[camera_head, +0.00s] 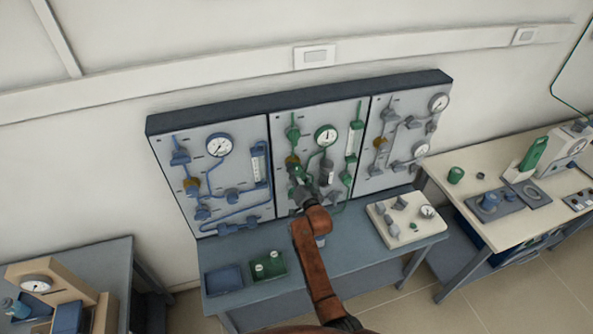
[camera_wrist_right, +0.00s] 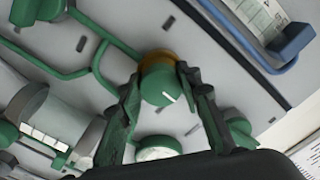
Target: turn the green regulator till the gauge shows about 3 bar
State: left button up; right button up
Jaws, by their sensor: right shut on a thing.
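The green regulator is a round green knob (camera_wrist_right: 160,86) with a white mark line and a brass collar (camera_wrist_right: 156,57) behind it. In the head view its brass part (camera_head: 292,159) shows on the middle panel; my gripper hides much of the knob. My right gripper (camera_head: 297,176) is shut on the knob, with one finger on each side in the wrist view (camera_wrist_right: 162,79). My left gripper is out of view.
Blue-piped (camera_head: 225,175) and grey-piped (camera_head: 405,140) panels flank the middle one. Green pipes and valves (camera_head: 354,140) are close to my gripper. The blue bench (camera_head: 340,255) below holds a blue tray (camera_head: 223,279), a green tray (camera_head: 283,275) and a pale board (camera_head: 388,232).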

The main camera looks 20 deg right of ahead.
jog(key=shift+c, duration=0.8)
jog(key=shift+r, duration=0.1)
jog(key=o, duration=1.2)
jog(key=shift+c, duration=0.2)
jog(key=s, duration=0.7)
jog(key=shift+s+d, duration=0.15)
jog(key=shift+s, duration=0.15)
